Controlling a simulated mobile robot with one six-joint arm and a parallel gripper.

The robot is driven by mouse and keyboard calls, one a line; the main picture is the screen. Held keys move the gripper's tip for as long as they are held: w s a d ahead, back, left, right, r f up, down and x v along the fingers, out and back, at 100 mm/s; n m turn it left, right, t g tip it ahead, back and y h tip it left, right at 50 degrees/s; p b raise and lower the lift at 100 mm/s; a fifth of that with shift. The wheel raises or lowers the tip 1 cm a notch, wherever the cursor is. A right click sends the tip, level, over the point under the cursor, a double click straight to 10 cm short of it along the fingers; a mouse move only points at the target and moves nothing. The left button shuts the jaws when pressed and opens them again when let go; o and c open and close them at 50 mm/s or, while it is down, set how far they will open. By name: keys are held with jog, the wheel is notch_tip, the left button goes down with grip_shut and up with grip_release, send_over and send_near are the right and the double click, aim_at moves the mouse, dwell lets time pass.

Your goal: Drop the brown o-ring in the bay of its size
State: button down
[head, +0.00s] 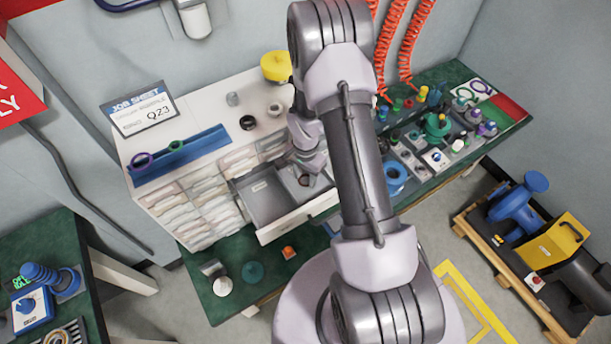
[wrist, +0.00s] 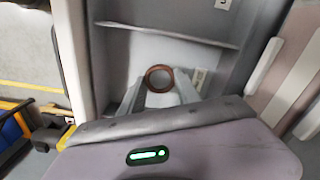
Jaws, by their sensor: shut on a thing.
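The brown o-ring (wrist: 159,78) shows between the fingertips of my gripper (wrist: 159,92) in the wrist view. My gripper is shut on it. In the head view my gripper (head: 303,180) reaches down over an open grey drawer (head: 268,205) of the white cabinet, and the o-ring is a small dark spot there. In the wrist view the drawer (wrist: 120,45) has a divider (wrist: 170,36) across it, and the ring is over the compartment on the near side of that divider. A small pale label (wrist: 199,78) lies right of the ring. I cannot read the size marks.
The cabinet top holds a job sheet (head: 143,110) reading QZ3, a blue rack (head: 180,155), a black ring (head: 248,122) and a yellow pot (head: 276,66). A green bench (head: 500,115) crowded with fittings stands right. Closed drawers (head: 190,205) lie left of the open one.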

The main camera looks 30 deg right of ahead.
jog(key=shift+f+b, duration=0.35)
